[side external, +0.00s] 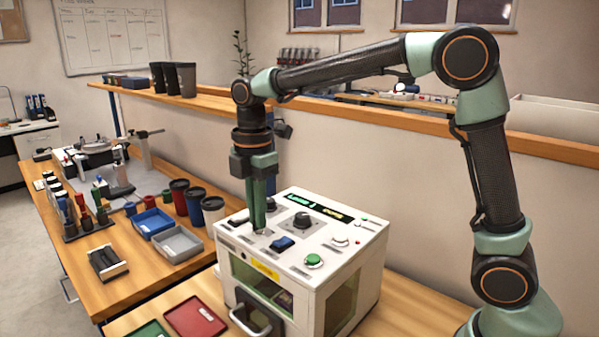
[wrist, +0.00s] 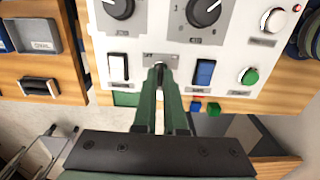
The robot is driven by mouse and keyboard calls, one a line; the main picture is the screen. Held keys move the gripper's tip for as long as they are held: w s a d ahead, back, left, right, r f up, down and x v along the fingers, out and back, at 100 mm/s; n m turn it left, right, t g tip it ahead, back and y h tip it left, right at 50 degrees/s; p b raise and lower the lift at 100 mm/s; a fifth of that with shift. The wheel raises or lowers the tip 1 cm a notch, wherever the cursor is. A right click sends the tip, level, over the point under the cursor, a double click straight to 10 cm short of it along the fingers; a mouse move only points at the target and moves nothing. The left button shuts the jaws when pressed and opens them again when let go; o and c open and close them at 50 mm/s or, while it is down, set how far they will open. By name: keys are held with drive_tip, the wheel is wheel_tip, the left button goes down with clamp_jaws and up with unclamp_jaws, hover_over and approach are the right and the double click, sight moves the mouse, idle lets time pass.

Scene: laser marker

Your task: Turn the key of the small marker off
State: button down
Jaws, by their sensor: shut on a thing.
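The small marker (side external: 345,262) is a white box with a control panel on top, standing on the wooden bench. My gripper (side external: 262,229) points straight down at the panel's front part. In the wrist view, my gripper's green fingertips (wrist: 160,70) are close together over a small grey key plate (wrist: 147,59). They are shut on the key, which the fingers mostly hide. I cannot read the key's angle. A lit display (side external: 315,206) with green and yellow text is at the back of the panel.
Beside the fingers are a white rocker switch (wrist: 118,68), a blue switch (wrist: 204,72) and a green button (wrist: 249,77). Two dark dials (wrist: 203,10) lie beyond. Trays (side external: 178,244) and cups stand left.

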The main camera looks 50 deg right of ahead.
drive_tip(key=n, duration=0.4)
drive_tip(key=shift+r+n, duration=0.1)
drive_tip(key=shift+n, duration=2.5)
drive_tip(key=c, duration=1)
unclamp_jaws()
wheel_tip(320, 180, up, 12)
drive_tip(key=shift+r, duration=0.1)
